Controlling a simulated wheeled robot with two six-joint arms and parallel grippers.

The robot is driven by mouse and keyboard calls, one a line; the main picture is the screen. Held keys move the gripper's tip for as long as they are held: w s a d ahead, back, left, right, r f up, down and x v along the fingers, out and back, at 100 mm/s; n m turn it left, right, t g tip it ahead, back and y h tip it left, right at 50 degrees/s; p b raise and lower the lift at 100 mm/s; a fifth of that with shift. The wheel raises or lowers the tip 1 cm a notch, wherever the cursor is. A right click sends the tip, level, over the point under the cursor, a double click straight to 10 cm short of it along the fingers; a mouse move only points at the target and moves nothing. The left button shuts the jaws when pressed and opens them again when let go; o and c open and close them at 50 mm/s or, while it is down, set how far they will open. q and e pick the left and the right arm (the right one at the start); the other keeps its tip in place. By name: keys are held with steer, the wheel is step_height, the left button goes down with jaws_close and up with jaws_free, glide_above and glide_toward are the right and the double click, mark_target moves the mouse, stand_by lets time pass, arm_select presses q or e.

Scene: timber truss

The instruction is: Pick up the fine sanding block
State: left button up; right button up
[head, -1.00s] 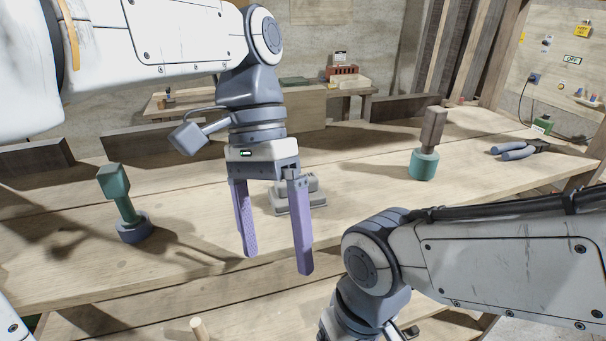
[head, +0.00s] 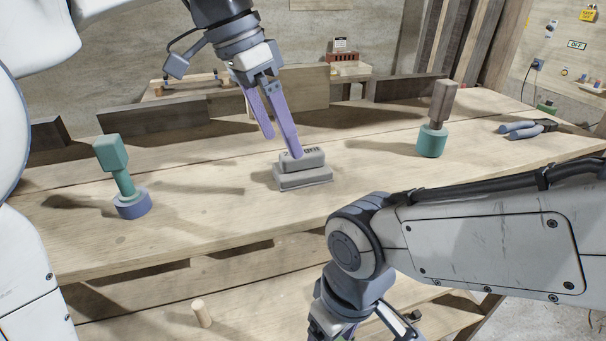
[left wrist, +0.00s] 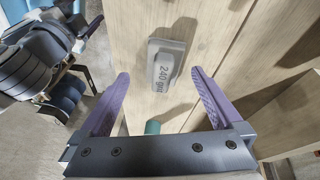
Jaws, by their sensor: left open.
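The sanding block (head: 305,178) is grey with a raised grip on a wider base. It lies on the workbench (head: 220,225) in the head view. In the left wrist view the block (left wrist: 163,66) reads "240" and what looks like "grit". My left gripper (head: 283,146) is open, with two purple fingers. In the head view one fingertip overlaps the block's top. In the left wrist view the block shows ahead, between the fingertips (left wrist: 160,76); contact is not clear. My right gripper is mostly hidden at the bottom of the head view.
A green mallet-like tool in a blue holder (head: 133,207) stands left, and a brown-topped one in a teal holder (head: 432,142) stands right. Pliers (head: 527,129) lie far right. A wooden dowel (head: 201,313) stands lower in front. Bench around the block is clear.

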mark_target(302, 165)
arm_select(q)
steer(key=shift+w+d+r+m+t+h+b, duration=0.3)
steer(key=shift+w+d+r+m+t, duration=0.25)
steer(key=shift+m, duration=0.55)
steer(key=shift+w+d, duration=0.1)
steer(key=shift+d, duration=0.15)
steer(key=shift+d+f, duration=0.3)
steer(key=shift+f, duration=0.35)
steer(key=x, duration=0.1)
steer(key=p+x, duration=0.1)
steer(key=x, duration=0.1)
steer(key=p+x, duration=0.1)
steer(key=shift+s+d+f, duration=0.15)
steer(key=shift+s+f, duration=0.1)
steer(key=shift+f, duration=0.1)
steer(key=shift+w+d+f, duration=0.1)
steer(key=shift+f, duration=0.3)
arm_select(e)
steer(key=shift+d+r, duration=0.4)
steer(key=shift+r, duration=0.05)
arm_select(q)
steer(key=shift+c, duration=0.3)
steer(key=c, duration=1.4)
